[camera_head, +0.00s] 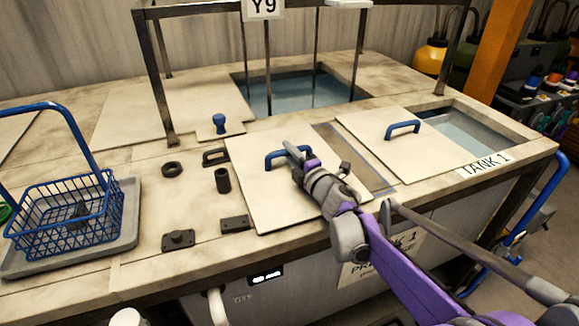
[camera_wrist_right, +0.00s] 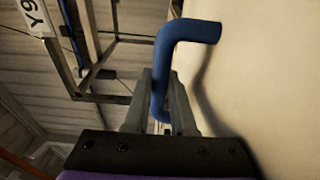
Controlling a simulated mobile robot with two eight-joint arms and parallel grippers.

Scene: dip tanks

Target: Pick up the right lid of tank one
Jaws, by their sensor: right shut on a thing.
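Two pale square lids with blue bar handles lie over the tank with the TANK 1 sign (camera_head: 484,163). The right lid (camera_head: 440,158) has its blue handle (camera_head: 402,128) free, with no gripper at it. My right gripper (camera_head: 300,160) is at the blue handle (camera_head: 275,161) of the left lid (camera_head: 262,195). In the wrist view the right gripper's fingers (camera_wrist_right: 160,112) are shut on that blue handle (camera_wrist_right: 185,32), with the pale lid (camera_wrist_right: 265,70) beside it. I cannot tell whether this lid is raised. My left gripper is not in view.
Open water (camera_head: 465,132) shows right of the right lid, and a dark strip (camera_head: 352,155) shows between the lids. A blue basket (camera_head: 65,222) stands on a grey tray (camera_head: 128,235) at left. Small dark fittings (camera_head: 222,180) sit left of the left lid. A metal frame (camera_head: 155,80) rises behind.

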